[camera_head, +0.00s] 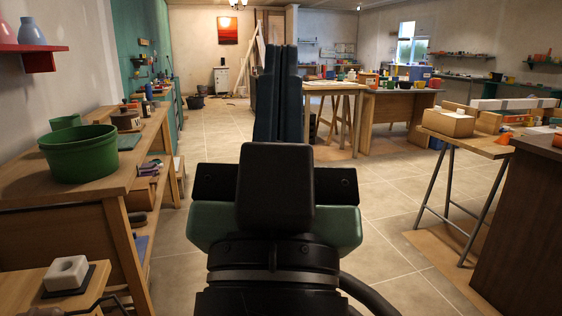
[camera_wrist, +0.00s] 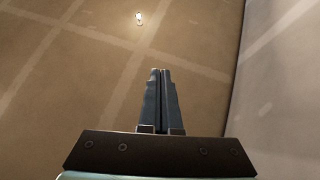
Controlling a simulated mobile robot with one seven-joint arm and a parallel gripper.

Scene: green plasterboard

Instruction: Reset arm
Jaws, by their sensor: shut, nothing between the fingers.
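My gripper (camera_head: 278,92) stands in the middle of the head view, its two long dark fingers pointing away from me and up. The fingers lie side by side, shut, with nothing between them. In the wrist view my gripper (camera_wrist: 161,75) is also shut and empty, set against a brown surface with pale crossing bands. The wrist and dark gripper body hide part of the floor and the room straight ahead.
A wooden bench (camera_head: 60,199) with a green bucket (camera_head: 84,153) stands close on the left. A white block (camera_head: 66,273) sits at lower left. A trestle table (camera_head: 470,144) and wooden cabinet (camera_head: 525,225) stand right. Tiled floor (camera_head: 385,198) is clear between them.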

